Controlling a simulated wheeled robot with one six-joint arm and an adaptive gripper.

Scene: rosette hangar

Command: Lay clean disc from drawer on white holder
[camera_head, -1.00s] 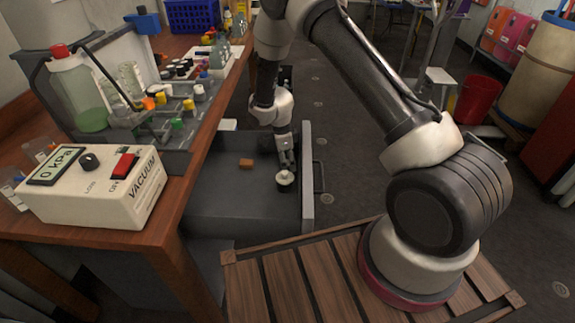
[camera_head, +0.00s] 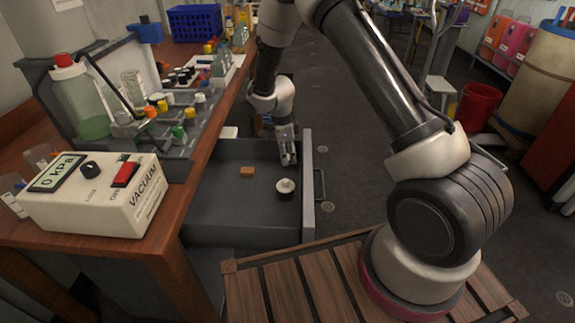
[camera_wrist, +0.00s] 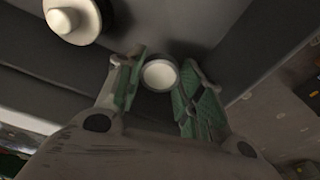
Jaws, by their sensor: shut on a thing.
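My gripper (camera_head: 287,158) points down into the right side of the open grey drawer (camera_head: 212,212). In the wrist view its two green-padded fingers (camera_wrist: 158,92) are shut on a small round thing with a pale face and grey rim (camera_wrist: 158,75). I cannot tell whether this is the clean disc. A dark round jar with a white knobbed top (camera_head: 285,188) stands in the drawer, nearer the body camera than the gripper; its white top shows at the upper left of the wrist view (camera_wrist: 72,18). I cannot pick out the white holder for certain.
A small orange block (camera_head: 247,172) lies in the drawer. The wooden bench (camera_head: 205,152) above carries a white vacuum box (camera_head: 95,195), a green-bottomed bottle (camera_head: 85,100) and several capped vials. A slatted wooden platform (camera_head: 300,285) lies in front. The drawer's left floor is bare.

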